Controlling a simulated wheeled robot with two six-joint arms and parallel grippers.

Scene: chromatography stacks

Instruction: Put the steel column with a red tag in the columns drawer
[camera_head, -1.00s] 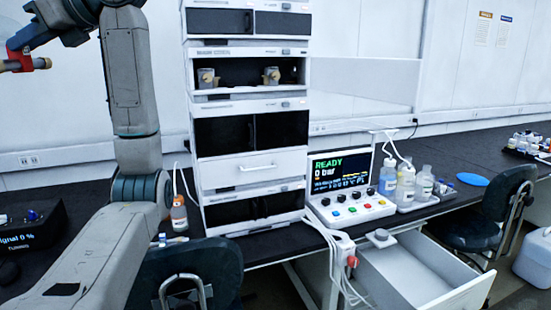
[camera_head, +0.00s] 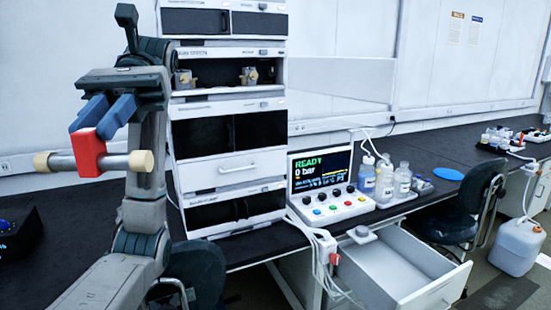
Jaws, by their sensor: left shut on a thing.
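The steel column (camera_head: 115,163) is a short metal rod with cream end caps and a red tag (camera_head: 87,152) around its middle. My left gripper (camera_head: 100,128), with blue fingers, is shut on it at the red tag and holds it roughly level in the air, left of the instrument stack. An open, white, empty-looking drawer (camera_head: 452,285) juts out below the bench at the lower right. No label shows on it, so I cannot tell if it is the columns drawer. My right gripper is not in view.
The instrument stack (camera_head: 235,171) stands on the dark bench. A control panel reading READY, 0 bar (camera_head: 325,190) and several bottles (camera_head: 384,180) stand right of it. A chair (camera_head: 470,205) is beside the open drawer. A white cable hangs near the drawer's left side.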

